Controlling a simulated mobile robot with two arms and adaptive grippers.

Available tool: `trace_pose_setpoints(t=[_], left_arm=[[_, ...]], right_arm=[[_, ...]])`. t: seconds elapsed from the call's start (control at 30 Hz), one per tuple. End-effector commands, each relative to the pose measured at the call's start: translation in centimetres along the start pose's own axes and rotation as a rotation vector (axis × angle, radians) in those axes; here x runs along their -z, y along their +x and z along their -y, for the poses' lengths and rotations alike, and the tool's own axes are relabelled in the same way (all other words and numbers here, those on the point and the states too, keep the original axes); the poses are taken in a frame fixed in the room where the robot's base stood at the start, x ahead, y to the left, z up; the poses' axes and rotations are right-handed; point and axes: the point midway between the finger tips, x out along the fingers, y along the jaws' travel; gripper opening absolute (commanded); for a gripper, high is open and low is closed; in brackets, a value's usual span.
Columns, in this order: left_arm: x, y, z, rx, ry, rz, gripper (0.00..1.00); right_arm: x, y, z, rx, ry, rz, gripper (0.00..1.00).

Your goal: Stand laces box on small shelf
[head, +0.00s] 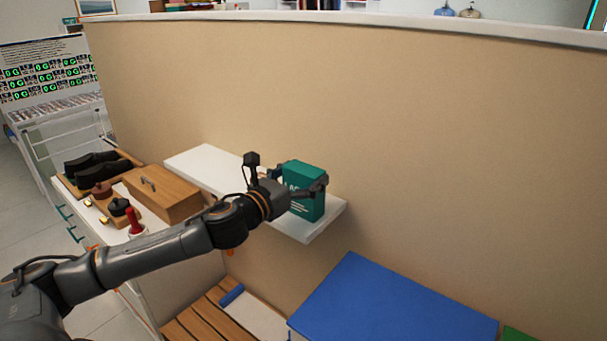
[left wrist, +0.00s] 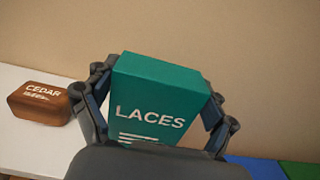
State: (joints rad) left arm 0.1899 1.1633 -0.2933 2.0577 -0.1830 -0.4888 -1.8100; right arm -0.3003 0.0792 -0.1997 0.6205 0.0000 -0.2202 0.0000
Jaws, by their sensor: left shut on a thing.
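The laces box (head: 306,177) is a teal upright box with white lettering. It also shows in the left wrist view (left wrist: 160,92), where the word LACES is readable. My left gripper (head: 302,192) is shut on it, one finger on each side. The box is at the right end of the small white shelf (head: 208,160) on the tan wall. I cannot tell whether its base touches the shelf. The shelf also shows in the left wrist view (left wrist: 40,146). My right gripper is in neither view.
A brown CEDAR block (left wrist: 42,102) is on the shelf left of the box. Lower left, a wooden box (head: 163,193), dark shoes (head: 95,166) and a red-handled item (head: 135,222) stand on a white surface. A blue surface (head: 390,305) is below right.

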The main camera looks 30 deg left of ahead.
Motion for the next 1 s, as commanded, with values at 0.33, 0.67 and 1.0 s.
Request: trace_pose_setpoints(t=[0.33, 0.67, 1.0], left_arm=[[0.2, 0.0, 0.0, 0.000, 0.000, -0.001, 1.00], [0.1, -0.6, -0.1, -0.002, 0.002, -0.003, 1.00], [0.2, -4.0, -0.2, -0.005, -0.001, -0.006, 1.00]], right_arm=[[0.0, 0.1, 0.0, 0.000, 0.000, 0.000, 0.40], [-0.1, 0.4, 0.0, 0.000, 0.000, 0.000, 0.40], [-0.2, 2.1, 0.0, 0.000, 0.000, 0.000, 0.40]])
